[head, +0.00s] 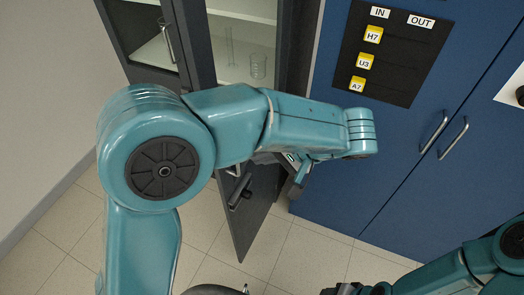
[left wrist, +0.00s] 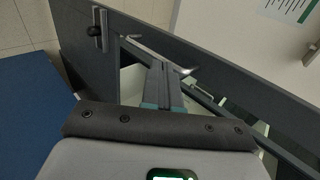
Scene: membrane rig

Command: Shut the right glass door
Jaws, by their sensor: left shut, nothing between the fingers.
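The right glass door (head: 257,215) stands open in the head view, its dark grey frame swung out from the cabinet toward me. My left forearm hides much of it. In the head view the left gripper (head: 272,158) is partly hidden under my arm. My right gripper (head: 350,289) is cut off at the bottom edge.
The left glass door (head: 150,35) has a bar handle. Clear glassware (head: 257,66) stands on a shelf inside. A blue cabinet (head: 400,165) with a black label panel (head: 388,70) stands to the right. The tiled floor (head: 310,255) shows free room in front.

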